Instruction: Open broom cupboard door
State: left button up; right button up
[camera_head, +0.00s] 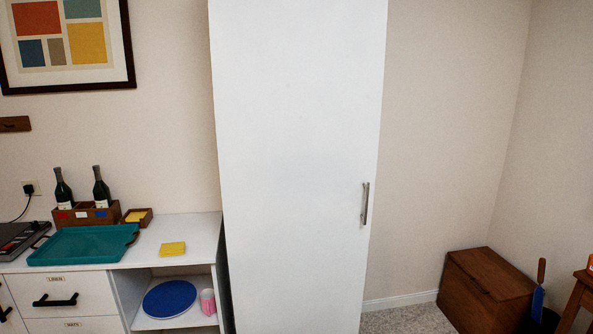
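The broom cupboard door (295,165) is a tall white panel in the middle of the head view, and it looks shut. Its vertical metal handle (365,204) sits near the right edge, a little below mid-height in the picture. The top and bottom of the cupboard run out of the frame. Neither of my grippers shows in this view, and nothing touches the door or the handle.
A white counter (196,238) stands left of the cupboard. It bears a teal tray (82,245), a wooden bottle caddy (86,214) and a yellow pad (173,249). A brown chest (485,291) and a stool (578,300) are at right. The wall beside the handle is clear.

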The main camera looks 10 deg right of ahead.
aim_at(298, 84)
jog(key=z, duration=1.05)
jog(key=i+l+z, duration=0.1)
jog(key=z, duration=0.2)
jog(key=i+z, duration=0.3)
jog(key=i+j, duration=0.05)
